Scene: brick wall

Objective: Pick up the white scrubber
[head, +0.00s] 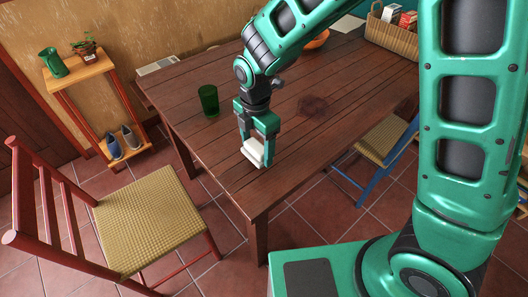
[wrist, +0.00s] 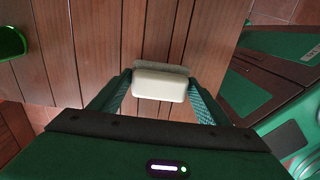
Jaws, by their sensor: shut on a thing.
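The white scrubber (head: 253,152) is a small pale block near the front corner of the brown wooden table (head: 215,140). In the wrist view the scrubber (wrist: 159,86) lies between my two fingers, with a greyish layer along its far side. My gripper (head: 256,140) points down and is shut on the scrubber; it also shows in the wrist view (wrist: 159,92). I cannot tell whether the scrubber touches the tabletop or is slightly above it.
A green cup (head: 209,100) stands on the table left of my gripper. An orange bowl (head: 318,39) and a basket (head: 392,36) are farther back. A chair (head: 150,222) stands at front left, and a blue-legged chair (head: 380,138) at the right side.

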